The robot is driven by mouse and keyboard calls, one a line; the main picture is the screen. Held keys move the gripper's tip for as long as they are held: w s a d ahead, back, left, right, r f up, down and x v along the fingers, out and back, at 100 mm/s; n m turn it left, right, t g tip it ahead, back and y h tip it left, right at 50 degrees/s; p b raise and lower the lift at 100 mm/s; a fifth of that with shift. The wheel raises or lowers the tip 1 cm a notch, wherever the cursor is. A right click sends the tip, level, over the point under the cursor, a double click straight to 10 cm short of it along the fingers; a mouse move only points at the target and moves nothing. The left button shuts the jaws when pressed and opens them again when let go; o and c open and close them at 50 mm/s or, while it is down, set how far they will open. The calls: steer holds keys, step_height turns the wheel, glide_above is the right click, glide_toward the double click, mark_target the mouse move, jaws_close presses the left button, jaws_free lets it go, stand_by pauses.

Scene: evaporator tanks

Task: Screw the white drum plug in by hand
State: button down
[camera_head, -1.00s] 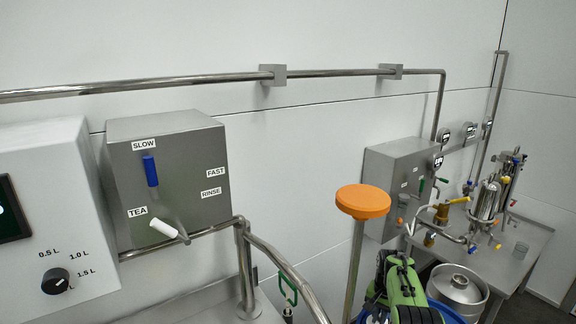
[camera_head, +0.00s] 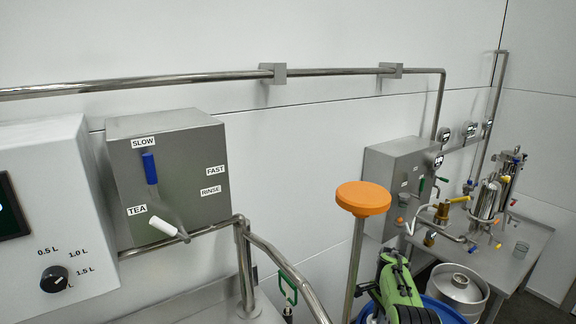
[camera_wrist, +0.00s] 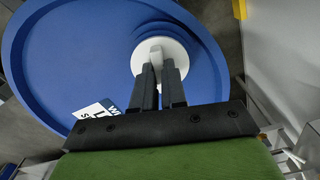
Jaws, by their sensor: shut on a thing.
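The white drum plug (camera_wrist: 161,52) sits at the right part of the blue drum lid (camera_wrist: 70,55) in the wrist view. It is a round white disc with a raised grip across its middle. My gripper (camera_wrist: 160,75) is shut on that raised grip, its two dark fingers close together. The fingers hide the near side of the plug. I cannot tell how deep the plug sits. In the head view my green and black gripper body (camera_head: 398,282) is over the blue drum (camera_head: 445,308) at the bottom, and the plug is hidden there.
A white label (camera_wrist: 97,112) lies on the lid. An orange mushroom-shaped knob on a post (camera_head: 363,198) stands left of my arm. A steel keg (camera_head: 458,288) and a steel table (camera_head: 525,245) are to the right. Steel pipes (camera_head: 285,262) run at left.

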steer(key=m, duration=0.5)
steer(key=shift+m, duration=0.3)
steer(key=m, duration=0.3)
steer(key=shift+d+m, duration=0.1)
steer(key=shift+m, duration=2.2)
steer(key=c, duration=1.6)
jaws_free()
steer(key=shift+m, duration=0.4)
steer(key=o, duration=0.5)
